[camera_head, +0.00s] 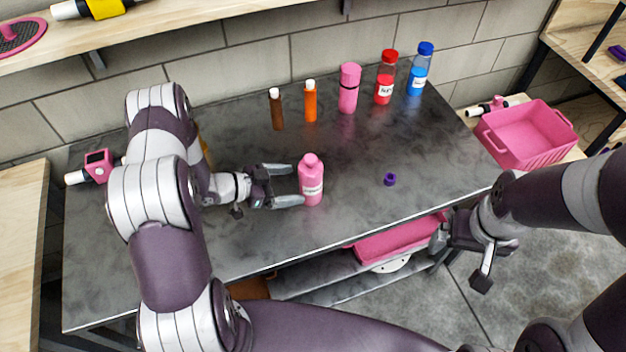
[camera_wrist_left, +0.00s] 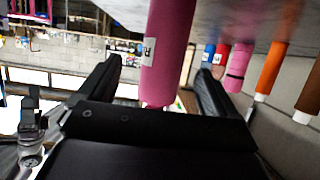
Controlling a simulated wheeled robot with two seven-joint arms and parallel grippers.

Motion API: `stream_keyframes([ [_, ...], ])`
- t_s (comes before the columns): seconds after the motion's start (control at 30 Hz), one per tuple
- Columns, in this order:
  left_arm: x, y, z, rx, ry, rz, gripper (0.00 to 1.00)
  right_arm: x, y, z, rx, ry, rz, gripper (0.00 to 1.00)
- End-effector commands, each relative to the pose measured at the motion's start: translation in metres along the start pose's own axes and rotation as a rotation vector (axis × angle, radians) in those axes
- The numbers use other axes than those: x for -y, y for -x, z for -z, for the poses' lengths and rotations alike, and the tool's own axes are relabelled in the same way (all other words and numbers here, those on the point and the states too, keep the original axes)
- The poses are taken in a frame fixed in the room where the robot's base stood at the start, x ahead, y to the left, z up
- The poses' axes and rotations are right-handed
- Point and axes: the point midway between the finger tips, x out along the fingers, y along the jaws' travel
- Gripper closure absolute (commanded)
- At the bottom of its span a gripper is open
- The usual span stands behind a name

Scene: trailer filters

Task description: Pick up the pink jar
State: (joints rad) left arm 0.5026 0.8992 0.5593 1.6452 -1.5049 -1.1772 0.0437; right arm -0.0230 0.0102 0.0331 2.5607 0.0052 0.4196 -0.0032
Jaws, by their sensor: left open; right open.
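A pink jar (camera_head: 311,182) with a white label and pink cap stands upright near the middle of the dark table. My left gripper (camera_head: 297,185) is open at its left side, fingers pointing at it. In the left wrist view the pink jar (camera_wrist_left: 170,50) appears between the two spread fingers, upside down; I cannot tell whether they touch it. A second pink container (camera_head: 349,90) with a dark band stands in the back row. My right gripper (camera_head: 463,258) is open and empty beyond the table's front edge.
The back row also holds a brown bottle (camera_head: 276,110), an orange bottle (camera_head: 311,103), a red bottle (camera_head: 385,82) and a blue bottle (camera_head: 419,72). A small purple cap (camera_head: 390,179) lies right of the jar. A pink basket (camera_head: 525,140) stands at the right.

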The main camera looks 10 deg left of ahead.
Motion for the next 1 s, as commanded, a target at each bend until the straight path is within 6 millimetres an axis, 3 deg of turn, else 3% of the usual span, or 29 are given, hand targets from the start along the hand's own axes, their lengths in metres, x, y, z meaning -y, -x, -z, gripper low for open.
stream_keyframes([
  [0.4,0.002,-0.063,0.003,0.001,-0.002,0.000,0.08,0.000,0.021,0.003,0.000,0.000,0.000,0.04],
  [0.67,0.002,-0.067,0.002,0.002,-0.002,0.003,0.08,0.000,0.020,0.003,0.000,0.000,0.000,0.04],
  [0.83,0.002,-0.067,0.002,0.002,-0.002,0.003,0.64,0.000,0.020,0.003,0.000,0.000,0.000,0.04],
  [1.0,0.002,-0.067,0.002,0.001,-0.002,0.003,0.66,0.000,0.020,0.003,0.000,0.000,0.000,0.04],
])
